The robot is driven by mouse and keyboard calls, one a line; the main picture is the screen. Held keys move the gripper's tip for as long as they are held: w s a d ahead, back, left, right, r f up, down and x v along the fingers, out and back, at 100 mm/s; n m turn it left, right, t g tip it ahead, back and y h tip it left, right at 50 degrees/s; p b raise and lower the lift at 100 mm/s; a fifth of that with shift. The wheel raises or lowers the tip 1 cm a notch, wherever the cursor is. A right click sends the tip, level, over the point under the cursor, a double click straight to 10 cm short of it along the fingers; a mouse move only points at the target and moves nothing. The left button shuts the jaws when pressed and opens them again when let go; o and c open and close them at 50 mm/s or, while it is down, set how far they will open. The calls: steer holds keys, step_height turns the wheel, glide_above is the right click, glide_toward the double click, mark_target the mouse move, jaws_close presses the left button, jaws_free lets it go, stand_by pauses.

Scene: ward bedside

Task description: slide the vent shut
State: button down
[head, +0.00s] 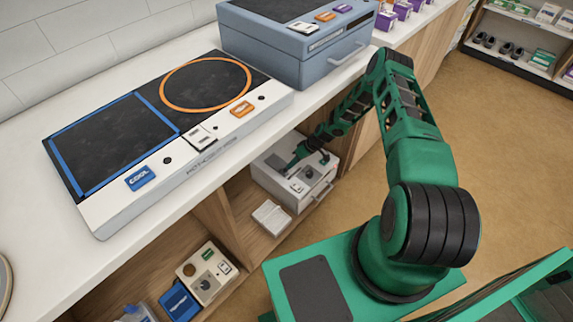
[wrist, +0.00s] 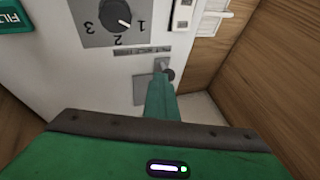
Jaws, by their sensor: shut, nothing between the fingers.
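A white box (head: 262,180) sits on the lower shelf under the counter, with my arm reaching down to its top. In the wrist view its white panel (wrist: 65,62) carries a small grey slider with a round knob (wrist: 167,73), beside a grey square plate (wrist: 143,90) and below a dark label strip. I take this slider to be the vent. My gripper (wrist: 163,84) is shut and empty, its green fingertips right at the knob. Whether they touch it is unclear, and the fingers hide part of the slider. In the head view my gripper (head: 291,167) is small.
A dial (wrist: 115,15) marked 1, 2, 3 and a green label (wrist: 14,17) are on the same panel. A wooden side wall (wrist: 265,85) stands close on the right. A white counter (head: 50,285) overhangs the shelf, carrying a flat cooking unit (head: 115,215) and a blue-grey box (head: 265,50).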

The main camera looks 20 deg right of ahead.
steer(key=shift+s+a, duration=0.1)
steer(key=shift+a, duration=0.3)
steer(key=shift+r, duration=0.3)
steer(key=d+v, duration=0.1)
steer(key=v, duration=0.8)
steer(key=shift+d+r, duration=0.1)
steer(key=shift+d, duration=0.05)
